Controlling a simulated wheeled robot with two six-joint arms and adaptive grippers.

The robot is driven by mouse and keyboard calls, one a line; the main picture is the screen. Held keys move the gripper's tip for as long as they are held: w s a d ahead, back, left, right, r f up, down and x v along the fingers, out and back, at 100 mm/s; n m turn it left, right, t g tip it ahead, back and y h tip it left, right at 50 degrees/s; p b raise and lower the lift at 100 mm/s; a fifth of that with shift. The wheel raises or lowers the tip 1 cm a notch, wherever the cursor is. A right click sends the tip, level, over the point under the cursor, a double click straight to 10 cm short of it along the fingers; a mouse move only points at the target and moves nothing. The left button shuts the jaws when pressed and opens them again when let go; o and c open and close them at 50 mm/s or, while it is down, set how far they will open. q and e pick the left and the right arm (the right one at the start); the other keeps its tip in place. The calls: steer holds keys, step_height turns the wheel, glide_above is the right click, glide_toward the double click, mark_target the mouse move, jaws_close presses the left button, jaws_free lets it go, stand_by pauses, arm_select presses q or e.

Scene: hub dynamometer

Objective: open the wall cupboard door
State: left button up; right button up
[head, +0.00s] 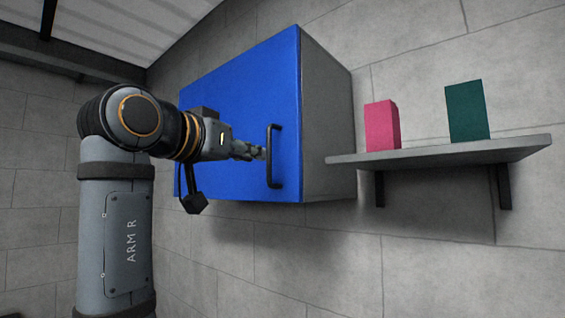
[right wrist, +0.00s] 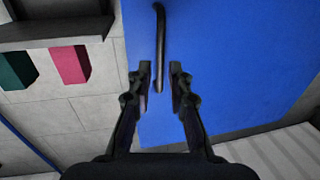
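The wall cupboard has a blue door (head: 235,110) and a grey side (head: 326,120); the door sits flush against the box and looks shut. A black bar handle (head: 274,157) stands upright near the door's right edge. My right gripper (head: 262,152) reaches across the door from the left, its tips beside the handle. In the right wrist view, the fingers of my right gripper (right wrist: 161,76) are apart, and the lower part of the handle (right wrist: 160,45) shows between them, with gaps visible. I cannot tell whether they touch it. My left gripper is not in view.
A grey shelf (head: 440,153) on the wall right of the cupboard holds a pink box (head: 382,125) and a dark green box (head: 467,111). The wall below the cupboard is clear. A blue stripe (right wrist: 30,145) shows in the right wrist view.

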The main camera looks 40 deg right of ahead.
mark_target(268, 154)
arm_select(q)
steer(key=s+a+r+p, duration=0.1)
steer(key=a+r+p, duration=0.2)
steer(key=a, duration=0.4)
arm_select(e)
steer(key=x, duration=0.2)
steer(key=r+p+x, duration=0.1)
steer(key=x, duration=0.2)
steer(key=shift+d+r, duration=0.1)
steer(key=shift+d, duration=0.1)
steer(key=shift+p+x, duration=0.45)
steer(key=shift+x, duration=0.75)
steer(key=shift+s+a, duration=0.1)
steer(key=shift+a, duration=0.4)
steer(key=shift+d, duration=0.25)
steer(key=shift+w+d+f, duration=0.25)
steer(key=c, duration=0.3)
jaws_close()
steer(key=shift+s+a+r, duration=0.1)
steer(key=shift+a, duration=0.05)
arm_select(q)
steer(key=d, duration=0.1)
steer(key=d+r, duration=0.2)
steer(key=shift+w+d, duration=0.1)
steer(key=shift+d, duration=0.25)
